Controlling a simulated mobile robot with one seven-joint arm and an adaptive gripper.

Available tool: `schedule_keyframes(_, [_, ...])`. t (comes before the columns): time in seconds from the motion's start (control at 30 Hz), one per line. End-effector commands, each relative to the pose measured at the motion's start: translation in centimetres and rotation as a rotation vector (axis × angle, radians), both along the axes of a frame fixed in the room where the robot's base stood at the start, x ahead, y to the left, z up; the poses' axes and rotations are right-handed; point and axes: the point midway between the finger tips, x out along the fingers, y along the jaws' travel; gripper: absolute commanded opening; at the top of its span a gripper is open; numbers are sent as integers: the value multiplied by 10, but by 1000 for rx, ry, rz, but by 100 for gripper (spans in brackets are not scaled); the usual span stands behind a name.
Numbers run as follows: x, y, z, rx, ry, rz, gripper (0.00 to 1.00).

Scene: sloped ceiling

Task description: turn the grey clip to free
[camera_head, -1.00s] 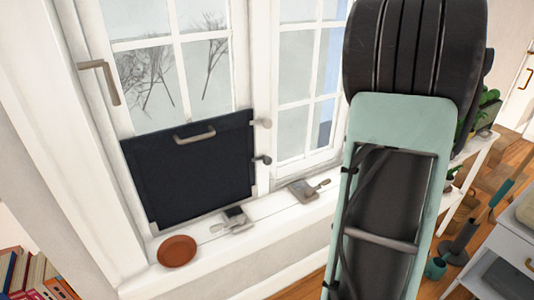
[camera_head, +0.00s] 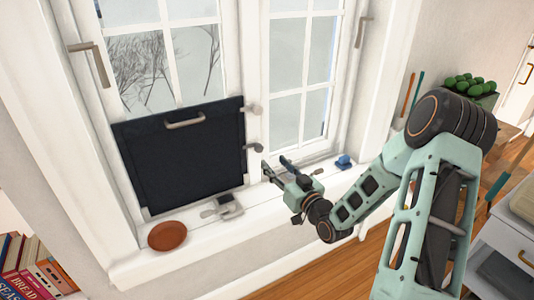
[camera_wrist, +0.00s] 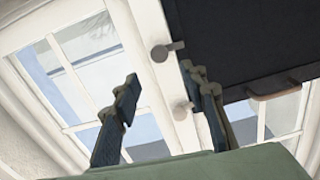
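A dark panel (camera_head: 180,160) with a pale handle (camera_head: 184,120) covers the lower left window. Two small clips sit on the frame at its right edge: a paler upper one (camera_head: 253,109) and a darker grey lower one (camera_head: 254,148). Both point left towards the panel edge. In the wrist view, which looks upside down, one clip (camera_wrist: 166,50) reaches over the panel edge (camera_wrist: 225,45); the other (camera_wrist: 183,110) is partly behind a finger. My gripper (camera_head: 275,165) is open and empty, just below and right of the lower clip. Its fingers (camera_wrist: 163,110) are spread in the wrist view.
The white sill (camera_head: 270,215) holds a brown dish (camera_head: 167,236), a grey metal latch (camera_head: 229,207) and a small blue thing (camera_head: 344,161). Window handles project at left (camera_head: 94,62) and right (camera_head: 362,30). Books (camera_head: 35,270) stand at lower left.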

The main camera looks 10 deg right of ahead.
Motion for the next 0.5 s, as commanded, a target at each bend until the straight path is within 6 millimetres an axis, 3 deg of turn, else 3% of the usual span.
schedule_keyframes(0.3, [58,20,-1,0,0,1,39])
schedule_keyframes(0.5, [80,26,-1,-1,3,1,39])
